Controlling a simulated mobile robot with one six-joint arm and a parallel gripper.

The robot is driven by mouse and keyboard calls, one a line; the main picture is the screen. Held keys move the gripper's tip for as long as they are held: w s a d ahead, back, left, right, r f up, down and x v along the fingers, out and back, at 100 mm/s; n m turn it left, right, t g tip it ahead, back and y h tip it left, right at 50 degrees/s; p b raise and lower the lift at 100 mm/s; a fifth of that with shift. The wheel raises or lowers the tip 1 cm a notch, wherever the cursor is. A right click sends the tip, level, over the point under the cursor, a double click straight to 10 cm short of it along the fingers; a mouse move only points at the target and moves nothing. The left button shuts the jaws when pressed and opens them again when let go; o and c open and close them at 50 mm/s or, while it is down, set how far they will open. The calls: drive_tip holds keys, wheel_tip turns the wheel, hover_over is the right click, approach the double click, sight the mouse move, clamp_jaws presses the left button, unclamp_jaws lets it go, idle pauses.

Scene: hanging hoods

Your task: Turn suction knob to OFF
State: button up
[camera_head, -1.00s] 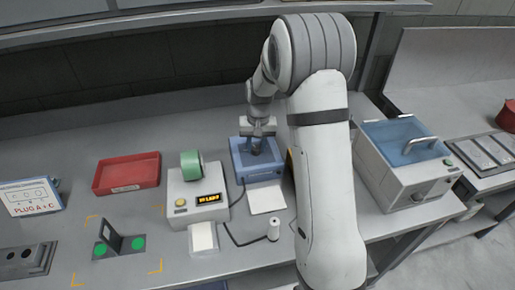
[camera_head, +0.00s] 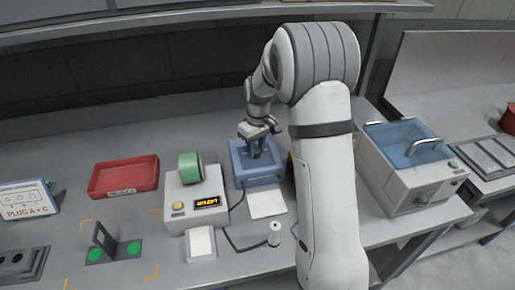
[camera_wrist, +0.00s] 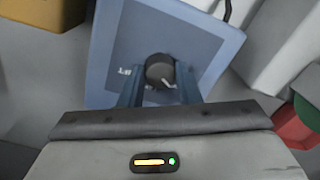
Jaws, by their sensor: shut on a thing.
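The suction knob (camera_wrist: 160,70) is a dark round knob with a pale pointer mark, on top of a blue box (camera_wrist: 212,46). In the wrist view the pointer slants toward the lower right. Partly hidden lettering shows beside the knob. My gripper (camera_wrist: 160,80) has its two blue fingers on either side of the knob and is shut on it. The knob is hidden there by the gripper.
A white device with a green roll (camera_head: 189,168) and lit display stands left of the blue box. A red tray (camera_head: 123,177) lies farther left. A blue-topped bath (camera_head: 408,160) stands right of my arm. A small white cylinder (camera_head: 274,233) stands in front.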

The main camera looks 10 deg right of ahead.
sight(257, 149)
idle(0.4)
drive_tip(key=o, duration=1)
wheel_tip(257, 149, up, 8)
drive_tip(key=shift+w+d+f+b, duration=0.1)
drive_tip(key=shift+d+b, duration=0.05)
drive_tip(key=shift+b, duration=0.25)
